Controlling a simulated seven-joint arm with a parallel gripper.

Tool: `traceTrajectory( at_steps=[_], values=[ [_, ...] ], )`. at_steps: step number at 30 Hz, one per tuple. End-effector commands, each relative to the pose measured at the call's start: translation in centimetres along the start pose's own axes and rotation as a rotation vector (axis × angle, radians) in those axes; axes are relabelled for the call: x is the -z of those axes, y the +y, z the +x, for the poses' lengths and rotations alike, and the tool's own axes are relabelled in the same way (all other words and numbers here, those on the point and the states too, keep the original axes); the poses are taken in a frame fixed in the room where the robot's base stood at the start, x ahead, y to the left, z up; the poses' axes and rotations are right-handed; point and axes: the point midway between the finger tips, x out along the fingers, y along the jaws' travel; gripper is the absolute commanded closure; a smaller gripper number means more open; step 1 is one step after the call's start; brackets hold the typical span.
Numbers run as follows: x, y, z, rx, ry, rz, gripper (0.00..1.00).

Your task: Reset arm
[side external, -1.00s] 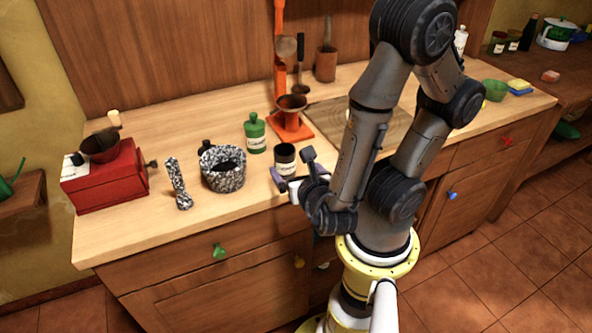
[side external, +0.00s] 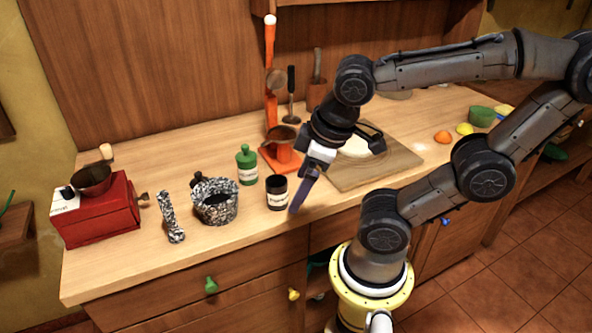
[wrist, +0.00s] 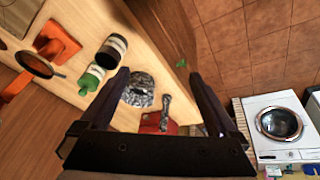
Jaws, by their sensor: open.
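My gripper (side external: 338,165) is open and empty. In the side external view it hangs over the counter (side external: 110,270), above the front left part of the cutting board (side external: 345,182) and to the right of a dark labelled jar (side external: 277,192). In the wrist view the two fingers of my gripper (wrist: 160,98) stand wide apart with nothing held between them. Beyond them show the speckled mortar (wrist: 139,90), the dark jar (wrist: 110,50) and the green bottle (wrist: 93,77).
A green bottle (side external: 246,165), speckled mortar (side external: 215,202), pestle (side external: 170,217) and red grinder (side external: 100,215) stand on the left. An orange stand (side external: 281,150) is behind my gripper. An orange (side external: 442,137), a lemon (side external: 464,128) and a green bowl (side external: 481,116) are at right.

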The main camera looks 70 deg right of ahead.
Motion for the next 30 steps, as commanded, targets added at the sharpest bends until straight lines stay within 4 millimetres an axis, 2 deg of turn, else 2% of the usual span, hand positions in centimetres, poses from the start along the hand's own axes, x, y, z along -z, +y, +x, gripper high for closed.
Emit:
traceTrajectory(
  at_steps=[3,6,30],
  values=[
    [1.4,0.0,-1.9,0.033,0.108,0.134,0.04],
    [1.8,-0.1,-2.4,0.046,0.14,0.173,0.04],
    [1.8,-0.1,-2.4,0.047,0.139,0.171,0.04]
  ],
)
